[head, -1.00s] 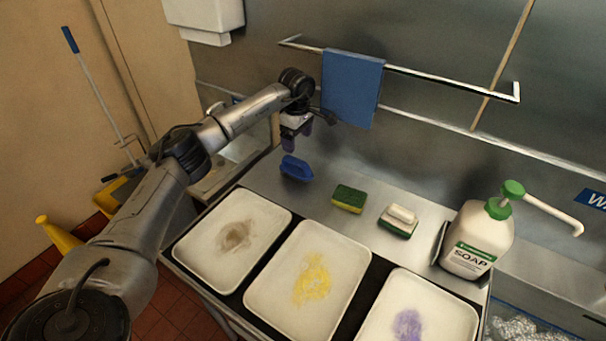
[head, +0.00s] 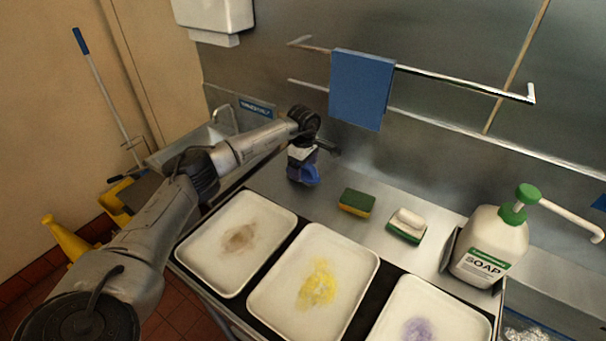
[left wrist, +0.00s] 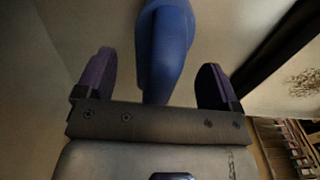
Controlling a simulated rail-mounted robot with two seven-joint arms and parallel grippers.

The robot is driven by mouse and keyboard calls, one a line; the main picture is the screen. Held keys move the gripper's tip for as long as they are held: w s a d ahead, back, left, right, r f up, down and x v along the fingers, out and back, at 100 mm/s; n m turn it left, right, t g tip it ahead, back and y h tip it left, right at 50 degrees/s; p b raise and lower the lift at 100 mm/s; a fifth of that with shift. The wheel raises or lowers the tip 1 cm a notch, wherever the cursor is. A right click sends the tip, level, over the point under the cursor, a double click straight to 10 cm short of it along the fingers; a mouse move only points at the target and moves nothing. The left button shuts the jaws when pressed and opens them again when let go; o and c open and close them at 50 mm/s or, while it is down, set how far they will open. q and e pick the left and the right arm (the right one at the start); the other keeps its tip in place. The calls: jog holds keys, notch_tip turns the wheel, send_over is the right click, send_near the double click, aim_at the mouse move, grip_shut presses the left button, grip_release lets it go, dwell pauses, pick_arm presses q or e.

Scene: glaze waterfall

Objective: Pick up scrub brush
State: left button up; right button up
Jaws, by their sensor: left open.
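The blue scrub brush (head: 307,175) lies on the steel counter, left of the sponges, partly covered by my left gripper in the head view. My left gripper (head: 301,176) is right at the brush, pointing down. In the left wrist view the brush's blue handle (left wrist: 167,50) runs between the two purple fingers of the gripper (left wrist: 160,80). The fingers are open, with a gap visible on both sides of the handle. The far end of the brush is cut off by the picture's top edge. My right gripper is not in view.
A soap bottle (head: 488,245) stands further right. Stained white trays (head: 268,232) line the front. A blue towel (head: 360,90) hangs behind on a rail.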

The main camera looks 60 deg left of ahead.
pick_arm(q)
jog(key=shift+f, duration=0.8)
jog(key=shift+c, duration=0.6)
jog(key=shift+r, duration=0.1)
jog(key=c, duration=1)
jog(key=shift+o, duration=0.2)
jog(key=shift+r, duration=0.1)
jog(key=shift+s+d+r, duration=0.1)
jog(key=shift+s+r, duration=0.05)
jog(key=shift+r, duration=0.4)
notch_tip(320, 180, up, 6)
jog(key=shift+f+p, duration=0.2)
jog(key=shift+p, duration=0.6)
jog(key=s+d, duration=0.4)
jog(key=s, duration=0.5)
jog(key=s+d, duration=0.4)
jog(key=s, duration=0.5)
jog(key=shift+d, duration=0.1)
